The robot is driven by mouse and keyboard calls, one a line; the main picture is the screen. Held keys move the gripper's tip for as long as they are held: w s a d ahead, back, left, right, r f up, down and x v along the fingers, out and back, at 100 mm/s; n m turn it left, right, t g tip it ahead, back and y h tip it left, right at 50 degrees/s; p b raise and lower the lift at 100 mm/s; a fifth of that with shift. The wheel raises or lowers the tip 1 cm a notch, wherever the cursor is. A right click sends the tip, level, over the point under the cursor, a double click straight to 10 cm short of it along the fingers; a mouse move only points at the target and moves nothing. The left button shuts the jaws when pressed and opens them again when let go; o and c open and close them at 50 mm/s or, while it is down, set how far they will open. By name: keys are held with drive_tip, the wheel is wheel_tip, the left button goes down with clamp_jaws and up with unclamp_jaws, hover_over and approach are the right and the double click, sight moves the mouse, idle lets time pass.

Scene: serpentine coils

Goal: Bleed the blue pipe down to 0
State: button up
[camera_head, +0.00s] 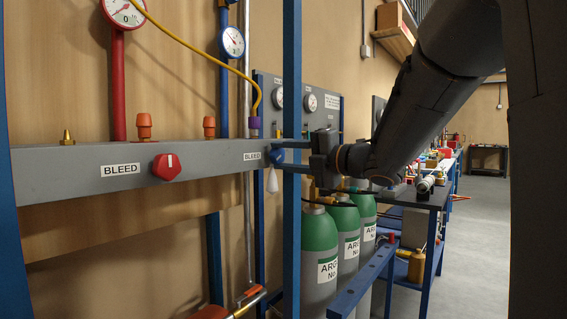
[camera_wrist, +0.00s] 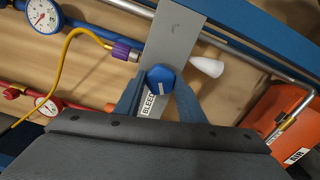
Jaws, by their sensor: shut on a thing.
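The blue bleed knob (camera_head: 274,157) sits on the front of a grey beam (camera_head: 210,160), right of a "BLEED" label (camera_head: 252,156). My gripper (camera_head: 281,157) reaches it from the right and is shut on it. In the wrist view the blue knob (camera_wrist: 161,77) lies between the two fingers of my gripper (camera_wrist: 161,88), with its white mark visible. The blue pipe (camera_head: 224,100) rises behind the beam to a blue-rimmed gauge (camera_head: 232,42). This gauge also shows in the wrist view (camera_wrist: 43,15). Its needle is too small to read surely.
A red knob (camera_head: 166,167) is further left on the beam, below a red pipe (camera_head: 118,85) and gauge. A yellow hose (camera_head: 200,55) ends at a purple fitting (camera_head: 254,124). A blue post (camera_head: 292,100) stands near my gripper. Green-topped cylinders (camera_head: 319,235) stand below my arm.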

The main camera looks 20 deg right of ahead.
idle(0.4)
drive_tip(key=o, duration=1)
drive_tip(key=shift+o, duration=0.2)
drive_tip(key=v, duration=0.8)
drive_tip(key=shift+w, duration=0.1)
